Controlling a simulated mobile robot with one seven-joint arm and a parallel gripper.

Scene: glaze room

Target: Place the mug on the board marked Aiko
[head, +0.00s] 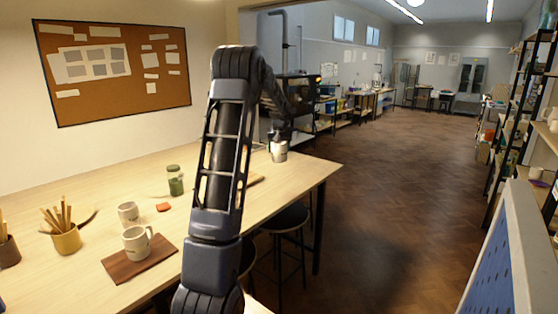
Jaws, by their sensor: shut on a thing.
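My gripper (279,138) is at the far end of my arm, near the table's far right corner. It is shut on a pale mug (279,154), held upright; I cannot tell whether the mug touches anything below. A dark brown board (118,268) lies at the table's front left with another pale mug (137,243) standing on it. A second, lighter brown board (256,180) shows only in part behind my arm. No name can be read on either board, so I cannot tell which is marked Aiko.
On the wooden table (100,187) stand a third pale mug (128,212), a green jar (175,180), a small orange-red piece (163,207) and a yellow pot of tools (66,238). Dark stools (287,218) stand at the table's right edge. The floor to the right is clear.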

